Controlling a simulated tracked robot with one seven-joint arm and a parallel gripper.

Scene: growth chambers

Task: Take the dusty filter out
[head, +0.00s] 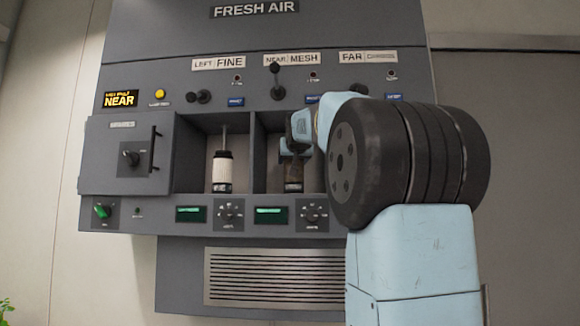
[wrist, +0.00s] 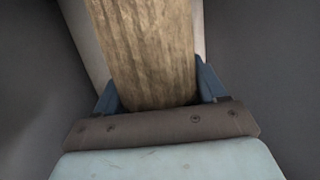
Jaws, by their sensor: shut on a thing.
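The dusty filter (head: 293,173), a brown, dirt-streaked cylinder, is in the middle bay below the NEAR MESH label (head: 291,59). In the head view my arm and gripper (head: 294,150) hide much of it. In the wrist view the brown filter (wrist: 148,50) fills the space between the two blue fingers of my gripper (wrist: 158,88), which is shut on it. Whether its foot touches the bay floor cannot be told.
A white filter with dark bands (head: 221,170) stands in the left bay. Grey walls flank the middle bay closely. The NEAR lever (head: 276,80) points up; the left lever (head: 200,97) lies sideways. A yellow display (head: 119,99) reads NEAR. My arm hides the far bay.

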